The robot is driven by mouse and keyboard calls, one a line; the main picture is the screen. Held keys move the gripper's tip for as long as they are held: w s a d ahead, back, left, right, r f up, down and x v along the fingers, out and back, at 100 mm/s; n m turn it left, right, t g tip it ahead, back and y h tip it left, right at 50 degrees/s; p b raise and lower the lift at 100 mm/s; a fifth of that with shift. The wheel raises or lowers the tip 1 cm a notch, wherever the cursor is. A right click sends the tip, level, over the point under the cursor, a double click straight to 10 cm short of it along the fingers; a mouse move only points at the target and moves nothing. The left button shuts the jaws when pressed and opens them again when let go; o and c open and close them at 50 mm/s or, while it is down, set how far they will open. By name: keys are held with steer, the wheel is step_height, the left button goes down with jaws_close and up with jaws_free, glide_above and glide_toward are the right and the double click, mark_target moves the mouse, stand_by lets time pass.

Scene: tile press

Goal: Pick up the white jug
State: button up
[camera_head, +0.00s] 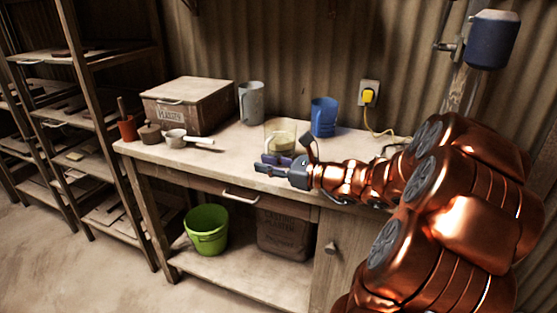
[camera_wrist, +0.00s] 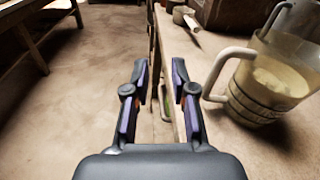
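The white jug (camera_head: 251,104) looks pale grey-white and stands upright at the back of the workbench, between the plaster box and a blue jug. My gripper (camera_head: 268,164) is at the bench's front edge, well in front and to the right of the white jug. In the wrist view my gripper (camera_wrist: 160,75) has its two fingers apart with nothing between them.
A clear container (camera_head: 280,139) with pale yellowish contents stands just behind my gripper; in the wrist view it (camera_wrist: 262,85) is close on the right, with a white handle.

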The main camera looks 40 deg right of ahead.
mark_target(268, 151)
steer(key=d+m+h, duration=0.1)
steer(key=d, duration=0.1)
steer(key=d+f+m+t, duration=0.1)
steer(key=d, duration=0.1)
steer(key=d+m+t+h, duration=0.1)
steer(key=d, duration=0.2)
steer(key=shift+s+d+f+h+b, duration=0.1)
steer(key=shift+s+f+h+b, duration=0.05)
steer(key=shift+s+h+b, duration=0.2)
steer(key=shift+w+m, duration=0.3)
steer(key=shift+a+x, duration=0.15)
steer(key=shift+x, duration=1.7)
steer(key=shift+a+x, duration=0.1)
steer(key=shift+x, duration=1.7)
steer(key=shift+c, duration=0.2)
jaws_close()
